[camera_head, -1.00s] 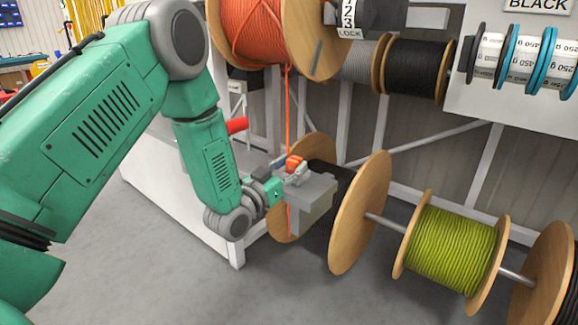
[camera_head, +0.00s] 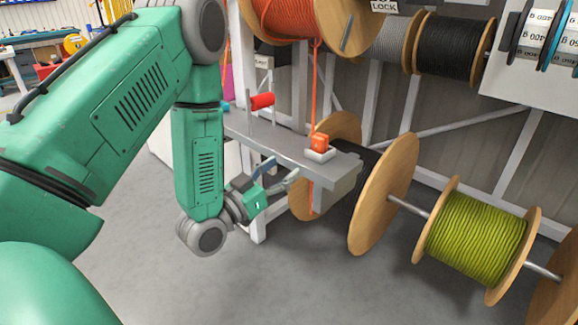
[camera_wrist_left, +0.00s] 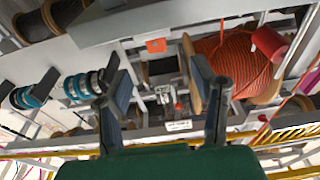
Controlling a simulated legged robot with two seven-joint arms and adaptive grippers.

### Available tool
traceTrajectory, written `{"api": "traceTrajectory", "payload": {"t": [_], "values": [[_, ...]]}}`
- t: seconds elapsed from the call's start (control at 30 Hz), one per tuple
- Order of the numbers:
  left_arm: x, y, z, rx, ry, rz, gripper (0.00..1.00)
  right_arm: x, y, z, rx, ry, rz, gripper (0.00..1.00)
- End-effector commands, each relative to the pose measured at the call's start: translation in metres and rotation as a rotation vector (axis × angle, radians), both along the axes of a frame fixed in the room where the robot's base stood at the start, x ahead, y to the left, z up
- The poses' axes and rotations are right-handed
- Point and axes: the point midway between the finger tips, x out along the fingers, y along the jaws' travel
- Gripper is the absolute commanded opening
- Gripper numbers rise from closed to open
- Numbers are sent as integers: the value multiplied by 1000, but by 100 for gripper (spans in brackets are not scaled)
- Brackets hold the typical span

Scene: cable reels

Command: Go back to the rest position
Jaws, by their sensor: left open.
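My left arm comes in from the left. Its gripper (camera_head: 279,173) is open and empty, just left of and below the orange block. In the left wrist view the two fingers (camera_wrist_left: 160,88) stand wide apart with nothing between them. The orange block (camera_head: 320,142) sits on a small white base at the end of a grey bench (camera_head: 285,145). It also shows in the left wrist view (camera_wrist_left: 157,45). My right gripper is not in view.
Right of the bench stand a wooden-flanged reel (camera_head: 384,195) and a yellow-green cable reel (camera_head: 475,238). A black reel (camera_head: 445,48) hangs above. The grey floor (camera_head: 290,285) in front is clear.

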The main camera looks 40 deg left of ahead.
Motion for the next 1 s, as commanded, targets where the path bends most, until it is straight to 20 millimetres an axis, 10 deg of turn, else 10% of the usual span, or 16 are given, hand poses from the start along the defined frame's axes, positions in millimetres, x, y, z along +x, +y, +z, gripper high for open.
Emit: {"api": "traceTrajectory", "payload": {"t": [0.6,0.77,1.0], "values": [[1,-6,-11,3,59,-7,52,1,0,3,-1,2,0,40],[-13,-39,-75,25,394,-33,52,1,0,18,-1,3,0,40],[-133,-89,-194,72,1140,-37,52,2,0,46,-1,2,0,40]]}}
